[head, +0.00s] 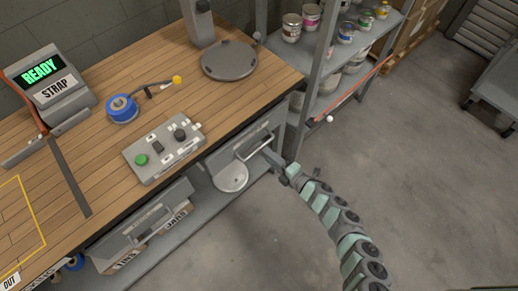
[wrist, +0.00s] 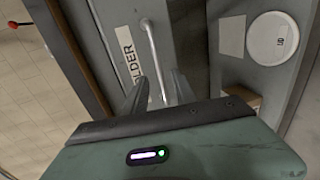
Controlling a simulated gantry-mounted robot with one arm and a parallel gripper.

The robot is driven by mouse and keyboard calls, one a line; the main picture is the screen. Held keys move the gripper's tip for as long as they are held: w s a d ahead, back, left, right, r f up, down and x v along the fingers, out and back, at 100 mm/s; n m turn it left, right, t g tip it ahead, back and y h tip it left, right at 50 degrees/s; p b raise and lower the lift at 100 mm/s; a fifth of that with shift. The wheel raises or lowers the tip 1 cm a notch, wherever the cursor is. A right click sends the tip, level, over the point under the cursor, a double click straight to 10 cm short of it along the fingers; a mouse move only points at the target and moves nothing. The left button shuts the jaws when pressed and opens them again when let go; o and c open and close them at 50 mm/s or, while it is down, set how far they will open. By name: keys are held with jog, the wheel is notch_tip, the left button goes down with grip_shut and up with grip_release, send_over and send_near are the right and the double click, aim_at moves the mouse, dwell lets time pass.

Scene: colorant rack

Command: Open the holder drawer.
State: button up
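The holder drawer (head: 262,134) is a grey front under the right end of the wooden workbench and looks shut. Its pale bar handle (head: 254,146) sticks out from it. In the wrist view, the drawer front (wrist: 185,35) carries a white label, partly hidden, reading "OLDER", beside the handle (wrist: 152,50). My gripper (head: 274,156) is at the drawer front, close to the handle. In the wrist view, my gripper's fingers (wrist: 156,84) stand apart with the lower part of the handle between them. Whether they touch it is not clear.
A grey control box (head: 163,152) with a green button sits on the bench above. A shelf rack (head: 314,60) with paint cans stands at right. The floor in front is clear.

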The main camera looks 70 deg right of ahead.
aim_at(259, 148)
jog(key=b+x, duration=0.1)
jog(key=x, duration=0.5)
jog(key=shift+w+d, duration=0.1)
jog(key=shift+w, duration=0.25)
jog(key=shift+c, duration=0.4)
grip_shut()
jog(key=shift+r, duration=0.1)
dwell(0.6)
